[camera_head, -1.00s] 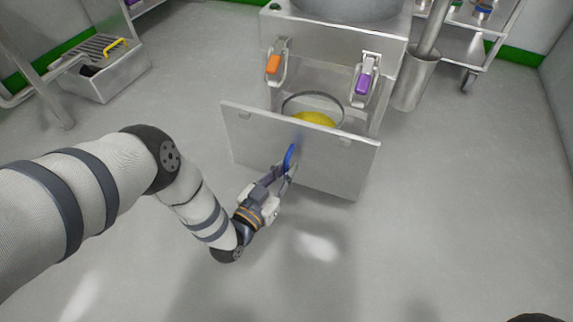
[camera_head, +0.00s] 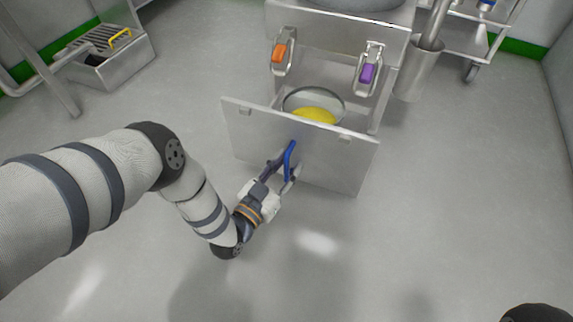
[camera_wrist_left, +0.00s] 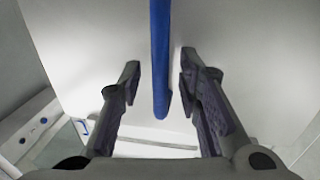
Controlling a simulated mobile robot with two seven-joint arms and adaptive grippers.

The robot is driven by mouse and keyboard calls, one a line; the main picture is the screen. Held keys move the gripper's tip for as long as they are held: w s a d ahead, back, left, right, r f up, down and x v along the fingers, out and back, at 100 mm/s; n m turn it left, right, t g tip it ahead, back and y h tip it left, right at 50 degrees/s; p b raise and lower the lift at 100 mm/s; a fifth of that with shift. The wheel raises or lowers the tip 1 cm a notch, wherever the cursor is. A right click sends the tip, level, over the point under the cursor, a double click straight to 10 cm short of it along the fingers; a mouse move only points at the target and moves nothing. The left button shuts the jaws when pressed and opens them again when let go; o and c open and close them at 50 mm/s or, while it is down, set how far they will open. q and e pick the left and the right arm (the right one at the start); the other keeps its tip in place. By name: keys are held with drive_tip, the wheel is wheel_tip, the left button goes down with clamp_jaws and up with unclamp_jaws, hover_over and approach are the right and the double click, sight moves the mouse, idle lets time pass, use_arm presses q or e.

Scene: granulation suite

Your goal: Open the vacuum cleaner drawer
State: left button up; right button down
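The drawer's flat grey front panel (camera_head: 330,162) stands well out from the steel vacuum cleaner cabinet (camera_head: 327,35), so the drawer is open. Inside, a round steel rim surrounds a yellow item (camera_head: 314,115). A blue vertical handle (camera_head: 289,158) is on the panel; it also shows in the left wrist view (camera_wrist_left: 160,55). My left gripper (camera_head: 281,172) is at the handle. In the left wrist view, its two fingers (camera_wrist_left: 160,85) are apart on either side of the handle, with a gap on each side. My right gripper is out of view.
An orange latch (camera_head: 279,54) and a purple latch (camera_head: 368,73) are on the cabinet. A steel cylinder (camera_head: 418,70) and a wheeled rack (camera_head: 478,45) stand to the right. A grated steel box (camera_head: 112,68) is at upper left. The floor in front is clear.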

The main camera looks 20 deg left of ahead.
use_arm(q)
drive_tip(key=s+a, duration=0.2)
drive_tip(key=s, duration=0.9)
drive_tip(key=shift+s+a, duration=0.15)
drive_tip(key=shift+s, duration=0.25)
